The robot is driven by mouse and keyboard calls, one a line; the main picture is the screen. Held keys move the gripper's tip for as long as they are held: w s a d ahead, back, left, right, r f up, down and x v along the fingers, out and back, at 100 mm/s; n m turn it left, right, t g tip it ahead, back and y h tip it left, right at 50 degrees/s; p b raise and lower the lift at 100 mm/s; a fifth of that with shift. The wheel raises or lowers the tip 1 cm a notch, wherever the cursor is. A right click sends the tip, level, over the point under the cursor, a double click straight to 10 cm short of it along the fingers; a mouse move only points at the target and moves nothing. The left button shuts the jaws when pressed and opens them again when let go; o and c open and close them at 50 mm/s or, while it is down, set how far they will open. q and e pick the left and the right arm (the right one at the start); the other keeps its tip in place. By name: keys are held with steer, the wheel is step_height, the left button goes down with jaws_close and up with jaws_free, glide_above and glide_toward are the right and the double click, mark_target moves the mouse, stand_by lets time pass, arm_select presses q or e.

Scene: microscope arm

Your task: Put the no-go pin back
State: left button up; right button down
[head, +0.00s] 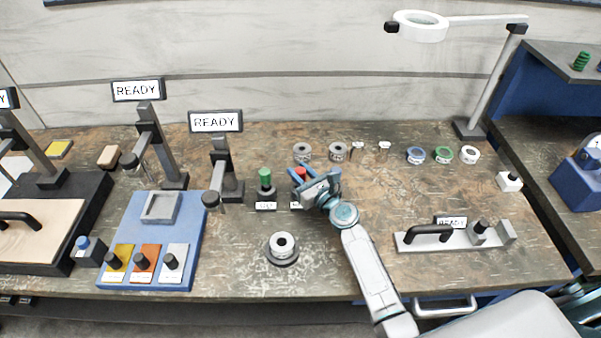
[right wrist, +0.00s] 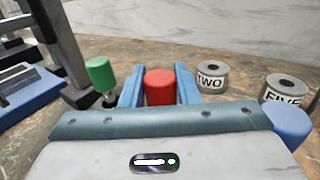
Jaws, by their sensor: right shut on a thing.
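The no-go pin has a red handle (head: 300,173); it also shows in the right wrist view (right wrist: 159,87). My right gripper (head: 303,180) is shut on the red handle, one blue finger on each side. The pin's lower part is hidden behind the gripper, so I cannot tell whether it sits in its holder. A partly covered label (head: 295,205) lies just in front. A green-handled pin (head: 265,178) stands upright in a dark holder to the left, and it also shows in the right wrist view (right wrist: 100,74). My left gripper is not in view.
A grey ring on a round base (head: 282,246) stands in front. Ring gauges marked TWO (right wrist: 211,77) and FIVE (right wrist: 284,88) stand behind and right of the gripper. A post with a READY sign (head: 216,122) rises at the left. The table's middle right is largely clear.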

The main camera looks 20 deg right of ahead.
steer(key=c, duration=1.1)
jaws_free()
steer(key=shift+f, duration=0.1)
steer(key=b+v, duration=0.1)
steer(key=v, duration=1.1)
